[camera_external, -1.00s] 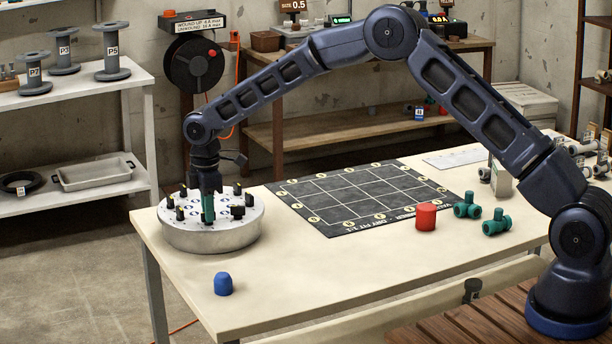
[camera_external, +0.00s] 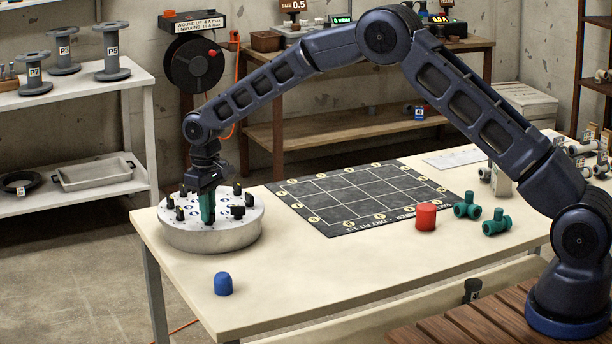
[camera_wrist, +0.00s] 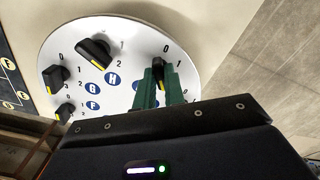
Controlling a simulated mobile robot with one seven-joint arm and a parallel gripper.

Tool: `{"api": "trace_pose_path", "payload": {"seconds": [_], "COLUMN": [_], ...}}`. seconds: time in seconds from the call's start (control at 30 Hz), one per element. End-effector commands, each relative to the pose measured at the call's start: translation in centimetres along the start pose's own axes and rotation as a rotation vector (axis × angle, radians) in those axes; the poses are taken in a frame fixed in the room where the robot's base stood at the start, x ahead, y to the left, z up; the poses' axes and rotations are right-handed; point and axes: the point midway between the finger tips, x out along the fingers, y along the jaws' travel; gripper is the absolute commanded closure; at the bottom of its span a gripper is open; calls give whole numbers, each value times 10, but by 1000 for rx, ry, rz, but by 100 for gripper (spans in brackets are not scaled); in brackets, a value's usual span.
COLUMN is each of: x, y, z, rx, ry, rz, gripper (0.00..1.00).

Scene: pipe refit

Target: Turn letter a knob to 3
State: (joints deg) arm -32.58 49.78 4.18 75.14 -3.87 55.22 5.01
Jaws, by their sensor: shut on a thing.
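A round light panel (camera_external: 213,242) with several black knobs stands on the left end of the table. My gripper (camera_external: 208,220) points down onto it, its green fingers among the knobs. In the wrist view, the green fingers of my gripper (camera_wrist: 161,76) are shut on a black knob (camera_wrist: 163,66) with a yellow pointer line; numbers 0 and 1 show beside it. Its letter is hidden, so I cannot tell whether it is knob A. Knobs on the left (camera_wrist: 94,52) stand free, near blue letter discs such as H (camera_wrist: 112,79). The held knob's full dial is partly hidden by my gripper.
A blue capped piece (camera_external: 223,284) stands in front of the panel. A black grid mat (camera_external: 362,195) lies to its right. A red cylinder (camera_external: 426,217) and green pipe fittings (camera_external: 496,222) stand farther right. The table's front left is mostly bare.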

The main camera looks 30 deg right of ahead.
Motion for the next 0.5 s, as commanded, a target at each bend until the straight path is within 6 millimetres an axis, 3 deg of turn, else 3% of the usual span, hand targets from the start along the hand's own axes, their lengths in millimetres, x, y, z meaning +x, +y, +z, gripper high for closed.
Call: {"api": "trace_pose_path", "payload": {"seconds": [0.5], "x": [-1], "y": [0], "z": [-1], "rx": [389], "ry": [2], "rz": [1], "gripper": [100]}}
